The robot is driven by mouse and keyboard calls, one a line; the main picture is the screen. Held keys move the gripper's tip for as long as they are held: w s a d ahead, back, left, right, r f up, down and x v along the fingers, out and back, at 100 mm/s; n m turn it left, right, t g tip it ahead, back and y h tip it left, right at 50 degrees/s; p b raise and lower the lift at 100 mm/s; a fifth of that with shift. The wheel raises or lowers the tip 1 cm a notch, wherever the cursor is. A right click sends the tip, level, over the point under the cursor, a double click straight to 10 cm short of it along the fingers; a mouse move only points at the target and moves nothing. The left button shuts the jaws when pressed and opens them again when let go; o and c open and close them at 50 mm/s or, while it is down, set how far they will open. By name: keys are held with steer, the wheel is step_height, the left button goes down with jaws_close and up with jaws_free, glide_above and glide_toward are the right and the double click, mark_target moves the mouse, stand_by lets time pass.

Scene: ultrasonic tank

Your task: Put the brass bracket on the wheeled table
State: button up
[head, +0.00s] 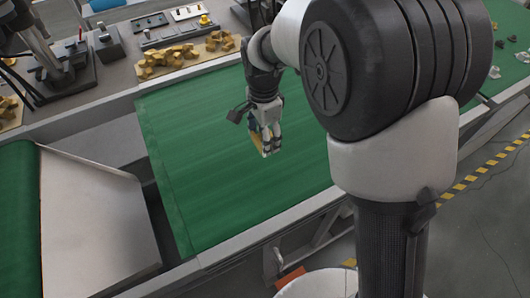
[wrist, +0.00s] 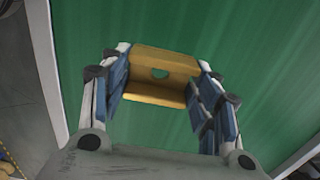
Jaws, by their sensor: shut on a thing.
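My gripper (head: 265,144) hangs over the green conveyor belt in the head view. It is shut on the brass bracket (head: 256,138), which shows as a small yellowish piece beside the fingers. In the wrist view, the bracket (wrist: 140,62) is a bent brass plate with a hole, spanning between the two blue-padded fingers of my gripper (wrist: 162,72). Green belt shows behind it; the bracket looks clear of the belt, though the height is hard to judge. I cannot make out a wheeled table in either view.
The green belt (head: 190,140) is bare around the gripper. Behind it, a grey bench carries brass parts on trays (head: 168,60) and small devices. A pale metal plate (head: 90,220) lies at left. Small grey parts (head: 494,72) lie on green at far right; yellow-black floor tape (head: 480,175) runs there.

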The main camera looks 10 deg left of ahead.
steer(key=shift+f+b, duration=0.9)
steer(key=shift+f, duration=2.6)
steer(key=shift+f, duration=0.25)
steer(key=o, duration=1.5)
steer(key=shift+r, duration=0.2)
step_height(320, 180, up, 12)
steer(key=p, duration=0.3)
